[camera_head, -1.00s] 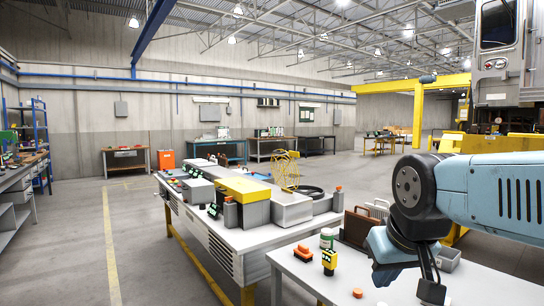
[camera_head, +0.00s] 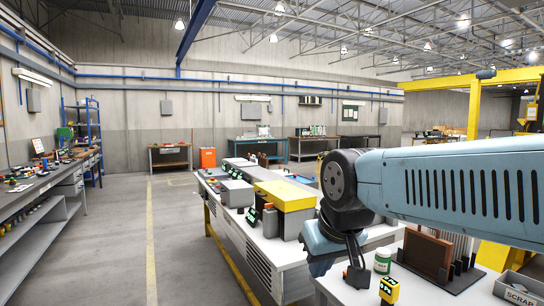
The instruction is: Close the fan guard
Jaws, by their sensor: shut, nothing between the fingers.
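My gripper (camera_head: 356,278) hangs at the end of my blue arm in the lower middle, a dark narrow shape pointing down. It is shut and empty, in front of the white workbench as seen here. No fan guard is clearly visible. A sliver of a yellow wire frame (camera_head: 320,161) shows just left of my arm at the far side of the bench; I cannot tell whether it is the guard. My arm hides the rest of it.
The white workbench (camera_head: 262,262) carries a grey box with a yellow lid (camera_head: 285,194). A nearer table holds a green-white jar (camera_head: 383,262), a brown panel (camera_head: 428,252) and a scrap bin (camera_head: 520,290). A long side bench (camera_head: 40,190) stands left. The floor aisle (camera_head: 150,230) is clear.

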